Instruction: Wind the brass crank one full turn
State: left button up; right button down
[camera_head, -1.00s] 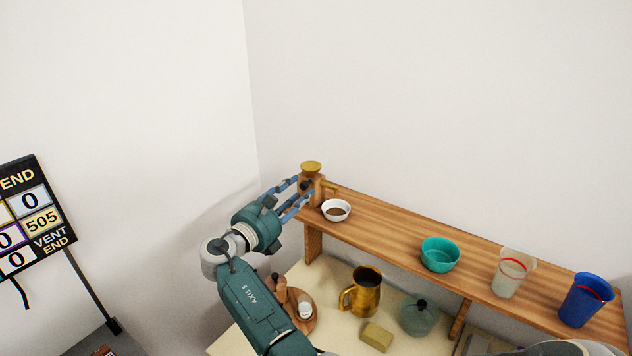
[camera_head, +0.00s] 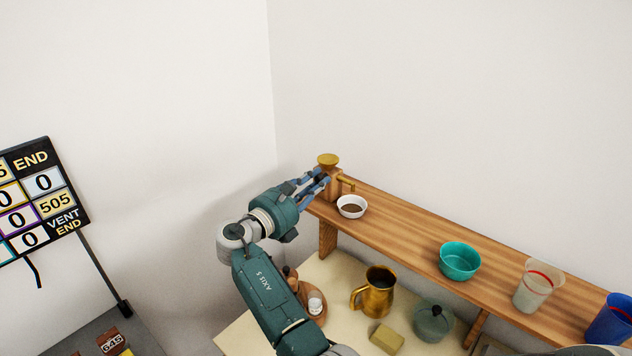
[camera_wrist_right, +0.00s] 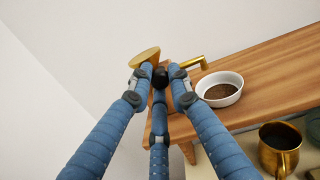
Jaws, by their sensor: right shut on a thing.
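A small wooden mill stands at the left end of the wooden shelf, with a brass dish (camera_head: 328,160) on top. A brass spout (camera_head: 347,184) sticks out to the right. In the right wrist view the dish (camera_wrist_right: 144,57) and spout (camera_wrist_right: 190,63) also show. My right gripper (camera_head: 317,181) is at the mill's left side, its blue fingers closed around a dark round knob (camera_wrist_right: 160,78), which looks like the crank's handle. The fingers hide most of the crank and the mill's body. My left gripper is not in view.
A white bowl (camera_head: 351,206) of brown grounds stands close to the mill. A teal bowl (camera_head: 459,261) and cups are farther right on the shelf (camera_head: 402,225). A brass mug (camera_head: 378,292), green kettle (camera_head: 433,324) and yellow block (camera_head: 386,338) sit below. White walls close the corner.

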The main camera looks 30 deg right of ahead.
jog(key=shift+d, duration=0.1)
dwell(0.6)
jog(key=shift+s+f+m+b, duration=0.1)
jog(key=shift+m+b, duration=0.2)
jog(key=shift+s+d+f+m+b, duration=0.15)
jog(key=shift+f+m+b, duration=0.2)
jog(key=shift+m+b, duration=0.75)
jog(key=shift+s+f+m+b, duration=0.2)
jog(key=shift+f+m+b, duration=0.1)
jog(key=shift+m+b, duration=0.85)
jog(key=shift+s+d+f+m+b, duration=0.15)
jog(key=shift+f+m+b, duration=0.2)
jog(key=shift+m+b, duration=0.75)
jog(key=shift+a, duration=0.1)
